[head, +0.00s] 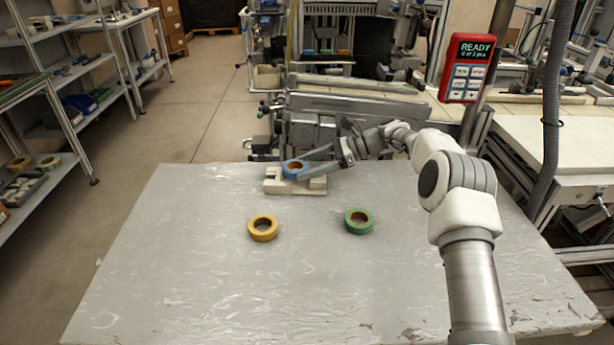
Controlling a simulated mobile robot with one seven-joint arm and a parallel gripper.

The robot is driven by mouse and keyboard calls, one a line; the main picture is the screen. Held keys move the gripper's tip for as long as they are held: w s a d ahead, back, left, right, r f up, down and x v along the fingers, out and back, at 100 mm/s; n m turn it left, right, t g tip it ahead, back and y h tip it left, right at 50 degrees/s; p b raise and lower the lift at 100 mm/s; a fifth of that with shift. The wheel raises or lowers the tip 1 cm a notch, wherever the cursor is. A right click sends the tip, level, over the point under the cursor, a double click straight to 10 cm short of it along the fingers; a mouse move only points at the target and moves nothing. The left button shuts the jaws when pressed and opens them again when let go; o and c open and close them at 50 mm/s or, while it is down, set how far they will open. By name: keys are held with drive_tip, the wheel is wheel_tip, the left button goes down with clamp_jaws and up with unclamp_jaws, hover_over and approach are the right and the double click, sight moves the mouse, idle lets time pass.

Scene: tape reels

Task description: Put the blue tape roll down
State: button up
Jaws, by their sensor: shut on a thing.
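The blue tape roll (295,168) is at the far edge of the grey table, at or just above a pale block-like holder (283,187). My gripper (297,167) reaches in from the right and is shut on the blue roll. I cannot tell whether the roll touches the holder. A yellow tape roll (263,228) lies flat on the table, nearer and to the left. A green tape roll (358,221) lies flat to the right of the yellow one.
The grey table (280,300) is bare in front of the rolls and at the left. A red panel reading READY (467,68) stands at the back right. Machinery (345,115) lies beyond the table's far edge. Shelves (70,75) stand at the left.

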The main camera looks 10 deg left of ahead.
sight(307, 183)
drive_tip(key=shift+f, duration=1.35)
drive_tip(key=shift+f, duration=0.35)
drive_tip(key=o, duration=1.2)
drive_tip(key=shift+r, duration=0.4)
drive_tip(key=p+v, duration=0.1)
drive_tip(key=v, duration=1.1)
drive_tip(key=shift+p, duration=0.3)
